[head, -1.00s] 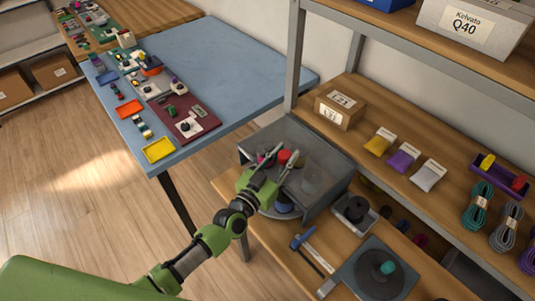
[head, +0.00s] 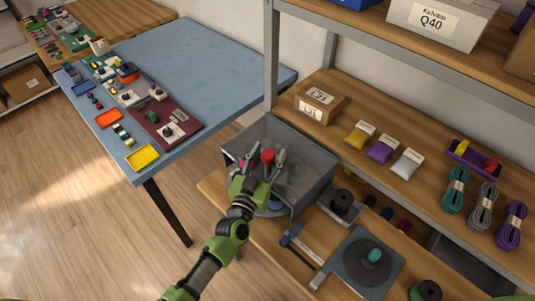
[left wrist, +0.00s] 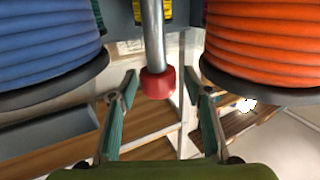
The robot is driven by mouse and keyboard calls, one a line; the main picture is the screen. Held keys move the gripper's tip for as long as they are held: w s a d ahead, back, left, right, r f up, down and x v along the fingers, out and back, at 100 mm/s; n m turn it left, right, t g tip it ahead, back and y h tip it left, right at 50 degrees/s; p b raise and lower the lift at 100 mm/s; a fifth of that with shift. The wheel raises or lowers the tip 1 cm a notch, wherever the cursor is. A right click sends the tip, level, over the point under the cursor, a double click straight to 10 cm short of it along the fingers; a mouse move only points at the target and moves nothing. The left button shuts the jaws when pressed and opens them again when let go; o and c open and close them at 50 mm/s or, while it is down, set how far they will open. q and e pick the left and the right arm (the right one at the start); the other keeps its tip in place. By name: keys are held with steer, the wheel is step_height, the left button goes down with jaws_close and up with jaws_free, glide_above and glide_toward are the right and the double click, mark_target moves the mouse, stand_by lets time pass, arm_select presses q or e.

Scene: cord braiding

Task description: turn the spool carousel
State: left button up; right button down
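The spool carousel sits in a grey open-topped housing (head: 310,185) on the lower shelf; my gripper and the housing walls hide much of it. A red knob (head: 268,156) stands at its top. In the left wrist view the red knob (left wrist: 158,83) ends a metal rod, with a blue spool (left wrist: 45,45) to the left and an orange spool (left wrist: 265,45) to the right. My left gripper (head: 269,153) is open, its fingers spread on either side of the knob. In the left wrist view its fingertips (left wrist: 160,74) show gaps to the knob. My right gripper is not in view.
A small grey box with a black spool (head: 342,202), a hammer (head: 297,243) and a plate with a round dark disc (head: 366,262) are right of the housing. A blue table (head: 210,75) stands left. A shelf post (head: 271,65) rises behind the housing.

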arm_select(q)
steer(key=shift+s, duration=0.1)
steer(key=v, duration=1.2)
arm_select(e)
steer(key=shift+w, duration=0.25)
arm_select(q)
steer(key=shift+a, duration=0.1)
